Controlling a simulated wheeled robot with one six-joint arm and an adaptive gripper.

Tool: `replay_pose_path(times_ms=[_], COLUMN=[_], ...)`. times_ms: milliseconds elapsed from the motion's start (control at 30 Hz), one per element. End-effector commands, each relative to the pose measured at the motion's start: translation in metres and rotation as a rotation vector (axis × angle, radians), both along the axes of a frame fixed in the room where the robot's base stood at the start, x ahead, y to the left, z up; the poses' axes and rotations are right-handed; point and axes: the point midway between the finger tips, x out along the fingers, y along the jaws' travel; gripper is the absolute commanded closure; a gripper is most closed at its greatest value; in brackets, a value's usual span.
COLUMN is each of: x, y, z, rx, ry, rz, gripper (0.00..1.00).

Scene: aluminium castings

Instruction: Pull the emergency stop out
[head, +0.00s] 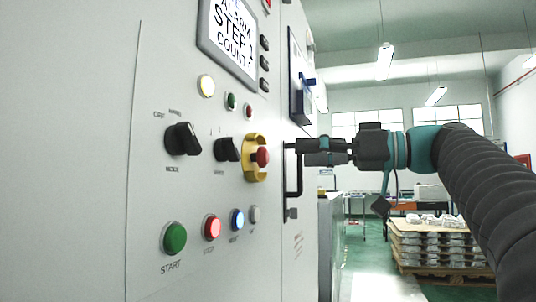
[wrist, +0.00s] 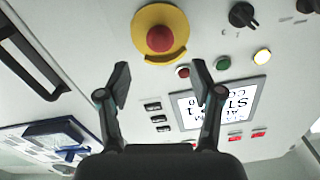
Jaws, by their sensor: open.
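The emergency stop is a red mushroom button (head: 263,157) in a yellow collar (head: 250,171) on the light grey control panel. In the wrist view the red button (wrist: 160,39) and its yellow ring (wrist: 177,18) are at the top centre, beyond the fingertips. My gripper (head: 287,147) is at the right of the button in the head view. In the wrist view my gripper (wrist: 160,82) is open, its two fingers apart with nothing between them. It does not touch the button.
A black door handle (head: 292,172) is close to my gripper. A pallet of castings (head: 440,240) stands in the right background.

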Motion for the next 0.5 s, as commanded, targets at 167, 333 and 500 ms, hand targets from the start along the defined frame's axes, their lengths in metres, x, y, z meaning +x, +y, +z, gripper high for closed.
replay_pose_path(times_ms=[167,333,500], x=[0.009,0.018,0.024], y=[0.029,0.053,0.069], z=[0.001,0.001,0.001], rx=[0.0,0.0,-0.001], ry=[0.0,0.0,0.001], rz=[0.004,0.003,0.002], gripper=[0.34,0.34,0.34])
